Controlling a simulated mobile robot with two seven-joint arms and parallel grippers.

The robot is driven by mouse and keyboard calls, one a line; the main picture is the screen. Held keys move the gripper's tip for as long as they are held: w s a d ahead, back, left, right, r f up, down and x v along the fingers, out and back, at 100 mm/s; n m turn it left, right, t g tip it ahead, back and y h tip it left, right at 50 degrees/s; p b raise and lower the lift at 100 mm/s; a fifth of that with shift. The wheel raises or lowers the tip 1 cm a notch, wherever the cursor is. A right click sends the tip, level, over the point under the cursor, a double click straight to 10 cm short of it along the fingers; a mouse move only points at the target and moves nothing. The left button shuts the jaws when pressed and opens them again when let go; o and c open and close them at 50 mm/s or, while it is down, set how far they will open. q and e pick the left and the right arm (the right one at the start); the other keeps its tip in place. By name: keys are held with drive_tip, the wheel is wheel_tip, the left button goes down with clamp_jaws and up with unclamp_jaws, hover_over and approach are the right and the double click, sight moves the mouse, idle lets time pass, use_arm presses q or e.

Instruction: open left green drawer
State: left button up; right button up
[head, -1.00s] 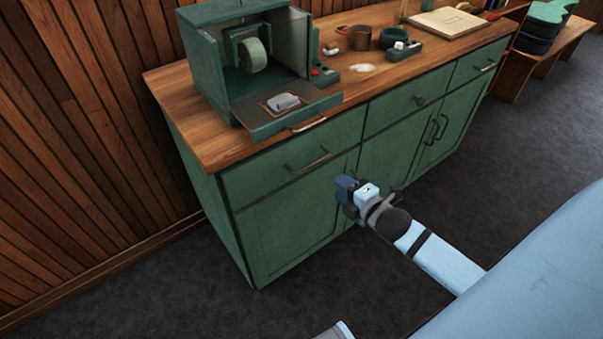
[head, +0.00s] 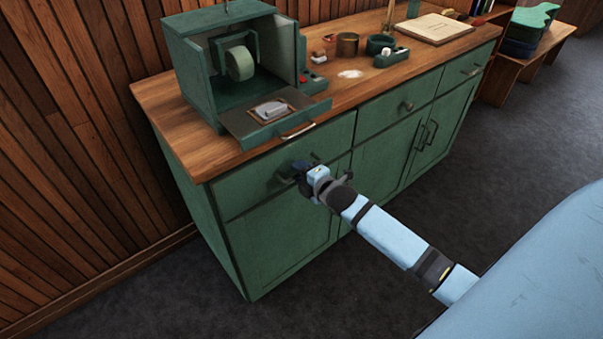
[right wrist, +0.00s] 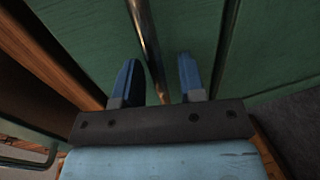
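The left green drawer (head: 240,192) sits shut at the top left of the green cabinet's front, under the wooden counter. It also shows in the right wrist view (right wrist: 90,40). Its metal bar handle (right wrist: 147,40) runs down between my right gripper's two blue fingers in the right wrist view. In the head view my right gripper (head: 290,172) is at this handle and mostly covers it. The right fingers (right wrist: 157,85) are apart, with gaps visible on both sides of the bar. My left gripper is not in view.
A green machine with a wheel (head: 239,62) stands on the counter (head: 175,105) above the drawer, its tray with a handle (head: 298,130) jutting near the front edge. Other drawers and doors are to the right. The dark floor (head: 350,285) before the cabinet is clear.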

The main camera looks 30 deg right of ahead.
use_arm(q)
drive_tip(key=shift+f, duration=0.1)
use_arm(e)
clamp_jaws()
use_arm(q)
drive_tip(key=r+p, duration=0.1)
drive_tip(key=p, duration=0.2)
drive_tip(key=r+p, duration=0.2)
drive_tip(key=p, duration=0.1)
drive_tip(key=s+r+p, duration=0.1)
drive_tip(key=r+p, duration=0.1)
drive_tip(key=p, duration=0.2)
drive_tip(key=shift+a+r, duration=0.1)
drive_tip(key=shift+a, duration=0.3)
use_arm(e)
drive_tip(key=f+v, duration=0.2)
drive_tip(key=v, duration=1.1)
drive_tip(key=s+f+v, duration=0.1)
drive_tip(key=f+v, duration=0.2)
drive_tip(key=v, duration=1)
drive_tip(key=shift+a+f, duration=0.1)
drive_tip(key=shift+f, duration=0.05)
unclamp_jaws()
